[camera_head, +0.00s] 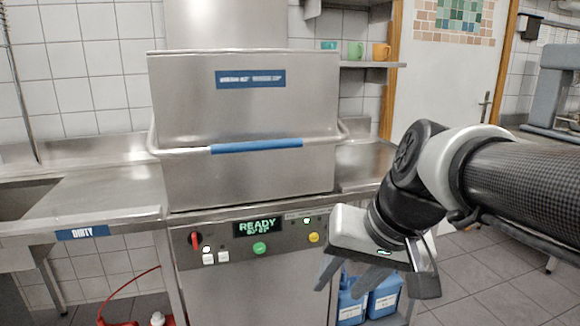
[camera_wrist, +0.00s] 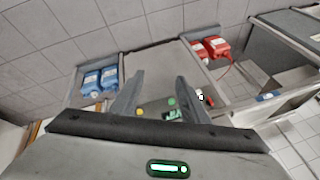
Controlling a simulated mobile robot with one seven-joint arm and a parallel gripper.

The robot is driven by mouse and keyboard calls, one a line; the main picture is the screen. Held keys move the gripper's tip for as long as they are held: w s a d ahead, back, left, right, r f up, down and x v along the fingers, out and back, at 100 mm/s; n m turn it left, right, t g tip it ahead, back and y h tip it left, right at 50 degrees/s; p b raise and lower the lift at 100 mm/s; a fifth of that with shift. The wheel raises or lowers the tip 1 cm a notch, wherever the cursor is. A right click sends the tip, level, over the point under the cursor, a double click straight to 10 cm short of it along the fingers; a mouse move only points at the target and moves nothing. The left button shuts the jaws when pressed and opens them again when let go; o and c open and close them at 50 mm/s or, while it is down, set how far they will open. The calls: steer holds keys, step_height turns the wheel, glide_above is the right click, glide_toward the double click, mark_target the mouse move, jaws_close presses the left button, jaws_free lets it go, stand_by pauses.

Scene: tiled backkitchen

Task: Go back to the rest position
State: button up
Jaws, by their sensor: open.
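My gripper (camera_head: 374,276) hangs at the right in the head view, in front of the dishwasher's right side, fingers pointing down. It is open and empty. In the wrist view its two fingers (camera_wrist: 158,96) stand apart with nothing held between them. The hood dishwasher (camera_head: 245,115) fills the middle of the head view, its hood down and its display (camera_head: 257,227) reading READY. In the wrist view the control panel's green button (camera_wrist: 171,101) shows near the right finger.
A steel counter (camera_head: 105,205) with a DIRTY label lies left, and another steel surface (camera_head: 362,165) right. Blue canisters (camera_head: 384,297) stand low behind my gripper. Red canisters (camera_wrist: 215,46) show in the wrist view. Tiled floor (camera_head: 505,285) is open at the right.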

steer(key=s+d+f+n+t+h, duration=0.1)
steer(key=s+d+f+h, duration=0.2)
steer(key=s+d, duration=0.35)
step_height(320, 180, up, 26)
steer(key=p, duration=2.5)
steer(key=shift+s+a+p, duration=0.3)
steer(key=shift+p, duration=0.1)
steer(key=shift+c, duration=0.3)
